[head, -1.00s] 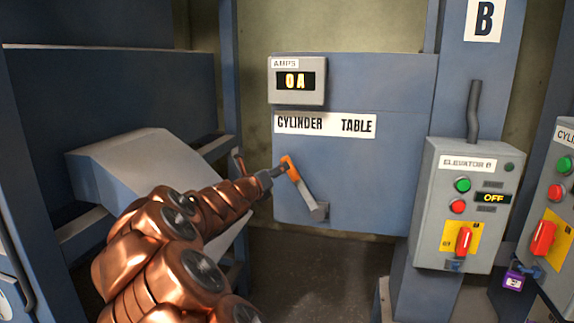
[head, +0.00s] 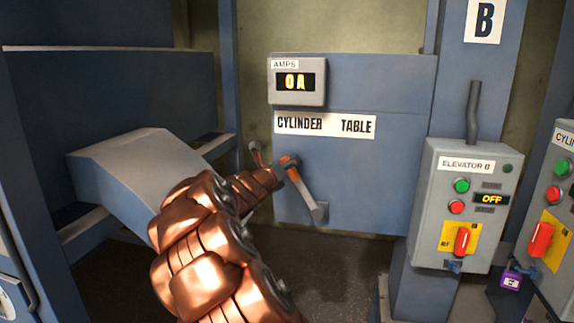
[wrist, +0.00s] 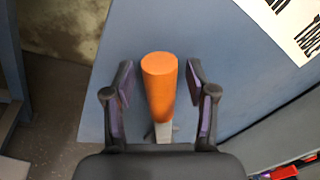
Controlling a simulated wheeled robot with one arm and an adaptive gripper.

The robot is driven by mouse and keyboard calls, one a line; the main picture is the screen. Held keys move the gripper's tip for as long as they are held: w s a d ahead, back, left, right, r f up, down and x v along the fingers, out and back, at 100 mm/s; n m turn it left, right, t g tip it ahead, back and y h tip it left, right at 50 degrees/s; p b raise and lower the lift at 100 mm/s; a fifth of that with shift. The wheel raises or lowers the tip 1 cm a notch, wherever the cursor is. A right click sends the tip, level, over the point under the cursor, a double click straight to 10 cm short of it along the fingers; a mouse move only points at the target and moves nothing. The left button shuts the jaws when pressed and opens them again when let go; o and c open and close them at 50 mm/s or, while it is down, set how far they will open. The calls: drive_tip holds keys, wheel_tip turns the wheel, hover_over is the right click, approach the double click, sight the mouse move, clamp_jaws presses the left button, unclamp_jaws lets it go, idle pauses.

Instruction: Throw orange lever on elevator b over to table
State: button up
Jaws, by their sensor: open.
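The orange-handled lever (head: 307,194) is on the blue panel below the "CYLINDER TABLE" label (head: 325,124). It tilts up and left from its pivot, toward the CYLINDER side. In the wrist view its orange grip (wrist: 161,85) stands between the two open fingers, with gaps on both sides. My gripper (wrist: 160,95) is open around the grip and not closed on it. In the head view my gripper (head: 283,172) is at the lever's upper end, partly hidden by my arm.
The AMPS display (head: 297,81) reads 0A. The Elevator B control box (head: 466,205), right of the panel under a "B" sign (head: 485,18), shows OFF. Another box (head: 551,235) stands at the far right. A grey sloped chute (head: 140,170) is at left.

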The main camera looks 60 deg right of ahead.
clamp_jaws()
idle(0.3)
idle(0.3)
